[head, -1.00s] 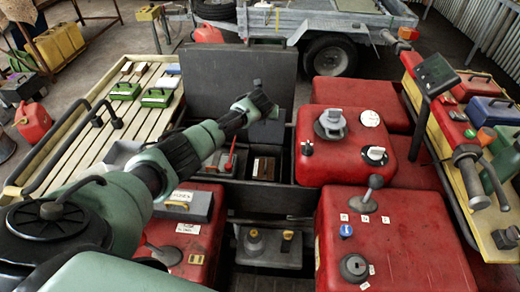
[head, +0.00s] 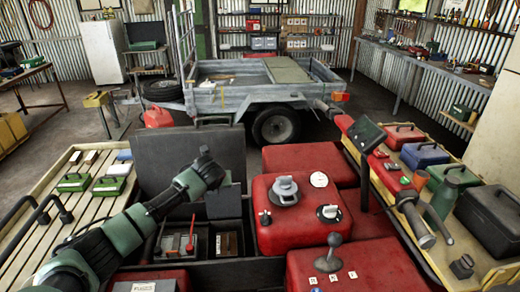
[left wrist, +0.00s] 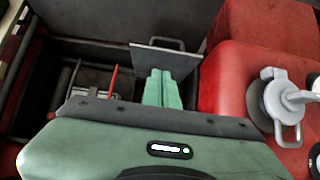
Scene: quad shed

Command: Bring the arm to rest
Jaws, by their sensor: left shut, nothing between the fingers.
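My left arm comes in from the lower left in the head view and reaches over the open dark compartment. My left gripper (head: 205,160) is above that compartment, in front of the raised dark lid (head: 188,140). In the left wrist view its green fingers (left wrist: 158,88) are together with nothing held. They point toward a grey panel with a handle (left wrist: 166,60). Whether they touch the panel cannot be told. My right gripper is not in any view.
Red bodywork (head: 290,225) with a grey cap (head: 285,188) stands right of the compartment. A red lever (head: 192,232) rises inside it. A slatted rack (head: 50,215) with green boxes is at left. Toolboxes line the right rack. A trailer (head: 245,90) stands behind.

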